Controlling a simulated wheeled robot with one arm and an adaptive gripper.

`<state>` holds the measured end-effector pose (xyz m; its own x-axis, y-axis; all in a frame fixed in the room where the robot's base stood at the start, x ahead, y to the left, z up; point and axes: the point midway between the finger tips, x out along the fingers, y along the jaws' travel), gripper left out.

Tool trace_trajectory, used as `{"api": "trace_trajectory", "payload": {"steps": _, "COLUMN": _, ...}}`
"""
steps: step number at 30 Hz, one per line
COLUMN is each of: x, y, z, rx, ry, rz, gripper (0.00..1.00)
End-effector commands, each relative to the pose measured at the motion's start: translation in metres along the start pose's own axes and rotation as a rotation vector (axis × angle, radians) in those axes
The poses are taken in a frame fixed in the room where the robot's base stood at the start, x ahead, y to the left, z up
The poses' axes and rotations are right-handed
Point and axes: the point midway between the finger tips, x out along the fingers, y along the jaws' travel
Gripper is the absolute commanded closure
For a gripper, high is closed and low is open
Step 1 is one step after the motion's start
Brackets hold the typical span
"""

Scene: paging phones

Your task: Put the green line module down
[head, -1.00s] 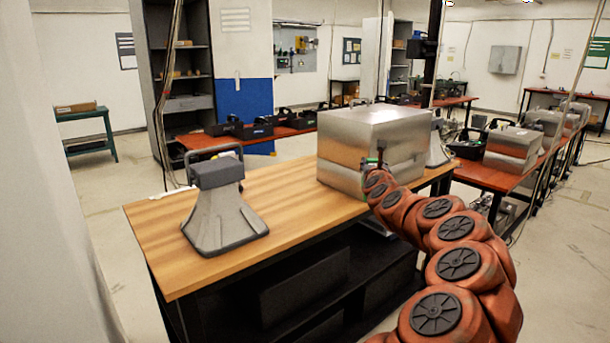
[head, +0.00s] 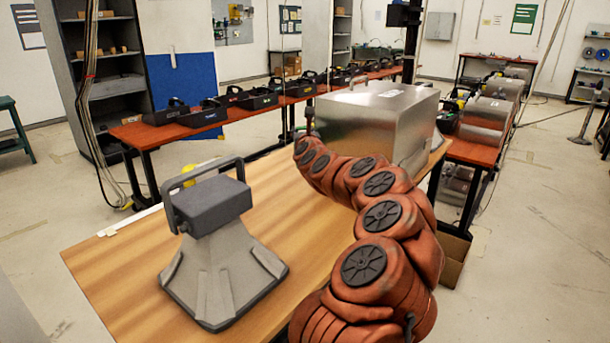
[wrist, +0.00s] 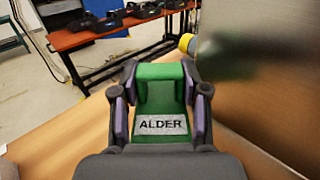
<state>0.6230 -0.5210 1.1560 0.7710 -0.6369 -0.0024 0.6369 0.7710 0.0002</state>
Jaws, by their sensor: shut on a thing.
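In the wrist view the green line module (wrist: 160,88), with a label reading ALDER, sits between the two fingers of my gripper (wrist: 160,92). The fingers are shut on its sides. The wooden table top (wrist: 75,140) shows below and around it; I cannot tell whether the module touches the table. In the head view my orange arm reaches over the table (head: 115,265) to the left side of a large metal box (head: 370,130). The module and fingertips cannot be made out there.
The metal box also fills the right of the wrist view (wrist: 265,75), close to my gripper. A grey phone-like device (head: 222,240) stands on the near left of the table. Black trays (head: 200,114) line a red bench behind. The table between device and box looks clear.

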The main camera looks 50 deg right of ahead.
Motion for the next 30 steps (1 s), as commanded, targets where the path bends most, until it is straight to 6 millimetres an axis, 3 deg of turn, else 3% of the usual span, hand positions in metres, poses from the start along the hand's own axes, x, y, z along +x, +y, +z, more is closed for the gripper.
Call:
{"api": "trace_trajectory", "payload": {"steps": 4, "x": 0.000, "y": -0.002, "z": -0.005, "rx": -0.002, "ry": 0.001, "rz": -0.004, "gripper": 1.00}}
{"api": "trace_trajectory", "payload": {"steps": 13, "x": 0.000, "y": -0.007, "z": -0.050, "rx": -0.002, "ry": 0.001, "rz": -0.009, "gripper": 1.00}}
{"api": "trace_trajectory", "payload": {"steps": 30, "x": 0.000, "y": -0.005, "z": -0.099, "rx": -0.001, "ry": 0.002, "rz": -0.006, "gripper": 1.00}}
